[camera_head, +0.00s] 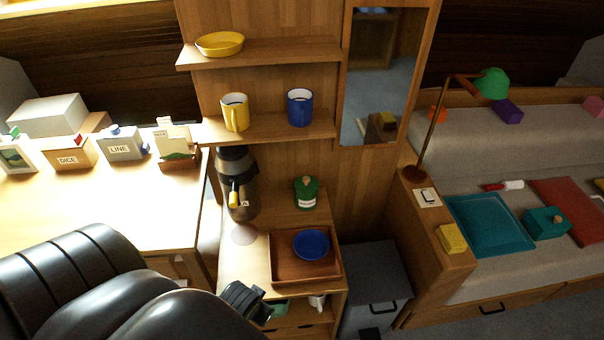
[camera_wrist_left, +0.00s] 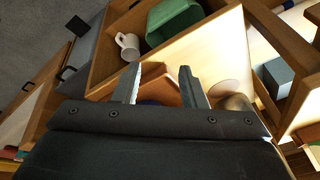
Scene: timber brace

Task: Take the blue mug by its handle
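The blue mug (camera_head: 300,108) stands upright on the lower wall shelf (camera_head: 270,129), to the right of a yellow mug (camera_head: 235,112). I cannot make out the blue mug's handle clearly. My left gripper (camera_head: 258,298) is low in front of the cabinet, well below the shelf and apart from the mug. In the left wrist view my left gripper (camera_wrist_left: 160,68) has its two fingers apart with nothing held between them. The blue mug is not seen in that view. My right gripper is not in view.
Below the shelf, a coffee machine (camera_head: 238,183), green jar (camera_head: 306,193) and wooden tray (camera_head: 263,272) with a blue dish (camera_head: 311,244) stand on the cabinet top. A white mug (camera_wrist_left: 127,45) and green container (camera_wrist_left: 173,22) are in the cabinet's open compartment. A yellow bowl (camera_head: 220,43) sits on the upper shelf.

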